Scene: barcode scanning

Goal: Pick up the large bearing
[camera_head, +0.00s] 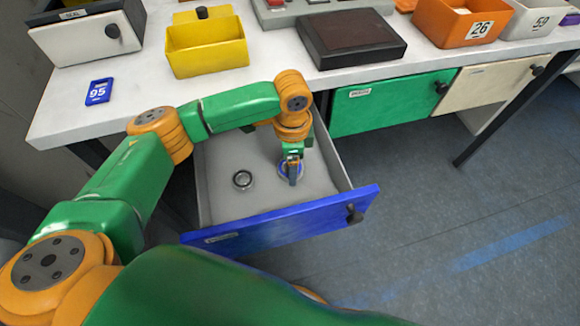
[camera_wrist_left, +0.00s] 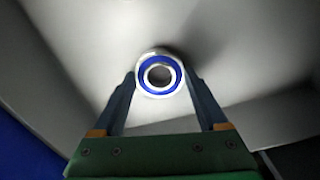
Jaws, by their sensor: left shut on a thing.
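My left gripper (camera_head: 292,174) reaches down into the open blue-fronted drawer (camera_head: 224,206). Its two fingers are shut on a silver bearing with a blue ring (camera_wrist_left: 146,77), one finger on each side. In the head view this bearing (camera_head: 283,168) is partly hidden by the gripper. In the wrist view its ring faces the camera at the fingertips. I cannot tell whether it still touches the drawer floor. A second bearing (camera_head: 243,180), silver and dark and somewhat smaller-looking, lies on the drawer floor to the left. My right gripper is not in view.
The drawer walls stand close around my left gripper, under the white table (camera_head: 135,84). A green drawer (camera_head: 388,101) and a cream drawer (camera_head: 492,82) are shut to the right.

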